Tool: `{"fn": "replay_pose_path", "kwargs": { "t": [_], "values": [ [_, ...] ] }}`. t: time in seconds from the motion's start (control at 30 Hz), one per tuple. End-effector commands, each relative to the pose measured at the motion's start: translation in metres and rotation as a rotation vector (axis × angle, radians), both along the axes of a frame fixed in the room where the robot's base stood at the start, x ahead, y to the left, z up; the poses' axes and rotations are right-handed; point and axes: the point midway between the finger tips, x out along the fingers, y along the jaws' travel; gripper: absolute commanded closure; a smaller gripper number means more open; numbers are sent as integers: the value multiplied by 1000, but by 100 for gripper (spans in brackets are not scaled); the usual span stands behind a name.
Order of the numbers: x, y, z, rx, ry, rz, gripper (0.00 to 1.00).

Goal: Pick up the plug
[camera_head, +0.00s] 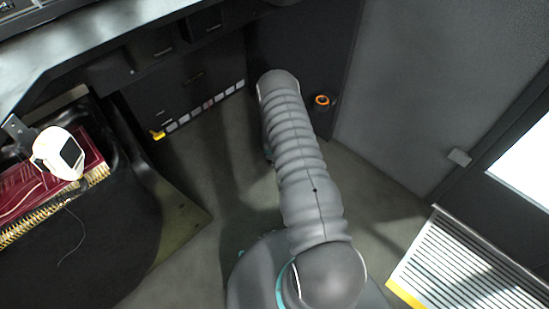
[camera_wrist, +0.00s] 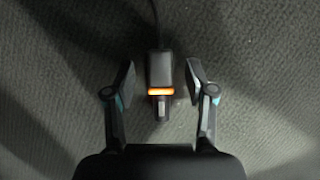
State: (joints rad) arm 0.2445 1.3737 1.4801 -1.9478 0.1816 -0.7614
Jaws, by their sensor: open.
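The plug (camera_wrist: 160,70) shows in the wrist view as a small grey block with a glowing orange band and a narrower dark end toward my gripper. A dark cable runs from its far end to the top of the picture. My gripper (camera_wrist: 158,80) is open, with one finger on each side of the plug. Gaps show between the plug and both fingers. I cannot tell the exact height of the fingers over the grey floor. In the head view my arm hides the gripper, and I cannot make out the plug there.
A dark round fitting with an orange ring (camera_head: 322,100) stands near the wall beyond my arm. A striped step (camera_head: 470,265) is at lower right. Floor is open around my arm.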

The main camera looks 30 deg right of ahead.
Motion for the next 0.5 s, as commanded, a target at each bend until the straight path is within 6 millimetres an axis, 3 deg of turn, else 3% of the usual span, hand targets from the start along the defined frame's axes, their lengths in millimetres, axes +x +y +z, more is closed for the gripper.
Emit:
{"fn": "replay_pose_path", "kwargs": {
  "t": [0.33,0.5],
  "values": [
    [2,-2,-6,0,0,-1,45],
    [2,-1,-6,0,0,-1,87]
  ]
}}
